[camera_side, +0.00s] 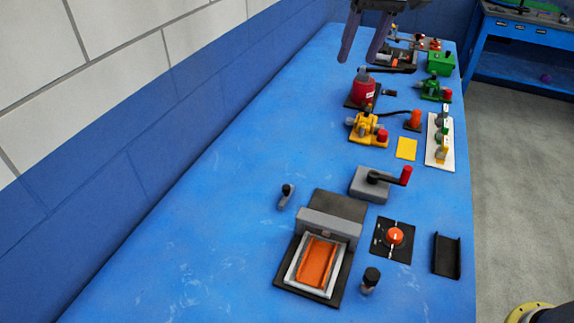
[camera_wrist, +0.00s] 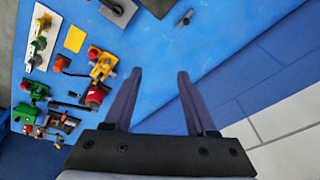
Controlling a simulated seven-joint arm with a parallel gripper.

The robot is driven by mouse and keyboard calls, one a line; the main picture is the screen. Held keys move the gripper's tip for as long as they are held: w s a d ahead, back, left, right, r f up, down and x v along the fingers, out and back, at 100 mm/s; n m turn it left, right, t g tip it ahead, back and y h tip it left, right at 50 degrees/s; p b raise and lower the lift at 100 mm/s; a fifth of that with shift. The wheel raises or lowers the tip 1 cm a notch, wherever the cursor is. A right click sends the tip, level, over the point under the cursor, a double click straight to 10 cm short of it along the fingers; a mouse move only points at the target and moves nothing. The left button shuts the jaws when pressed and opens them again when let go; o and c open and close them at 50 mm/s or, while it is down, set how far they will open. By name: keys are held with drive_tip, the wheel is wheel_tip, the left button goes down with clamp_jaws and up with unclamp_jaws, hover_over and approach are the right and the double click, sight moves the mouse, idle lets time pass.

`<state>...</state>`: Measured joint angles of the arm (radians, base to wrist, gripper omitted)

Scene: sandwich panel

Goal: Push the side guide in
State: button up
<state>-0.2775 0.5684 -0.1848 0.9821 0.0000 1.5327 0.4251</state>
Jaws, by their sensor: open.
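The sandwich panel station (camera_side: 346,262) has a black base, a grey bar across it and a white-framed orange tray (camera_side: 316,262). A small grey piece with a black knob (camera_side: 286,195) stands apart, left of the station; it may be the side guide, but I cannot tell for sure. It also seems to show at the top of the wrist view (camera_wrist: 185,18). Another knobbed post (camera_side: 369,279) stands right of the tray. My gripper (camera_side: 357,60) is open and empty at the top of the side view, far from the station. Its two fingers (camera_wrist: 160,72) point forward, apart, in the wrist view.
A grey block with a red-tipped crank (camera_side: 370,185), an orange button on a black plate (camera_side: 394,236) and a black channel (camera_side: 446,256) stand near the station. Yellow (camera_side: 368,127), red (camera_side: 363,90) and green devices stand farther back. The blue table's left side is clear beside the wall.

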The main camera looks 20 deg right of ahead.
drive_tip(key=w+a+f+g, duration=0.1)
drive_tip(key=w+a+f, duration=0.5)
drive_tip(key=f, duration=0.4)
drive_tip(key=n+g, duration=0.2)
hover_over(287, 187)
wheel_tip(287, 187, down, 11)
drive_tip(key=shift+h, duration=0.4)
wheel_tip(287, 187, down, 14)
drive_tip(key=shift+r, duration=0.25)
clamp_jaws()
drive_tip(key=shift+r, duration=0.1)
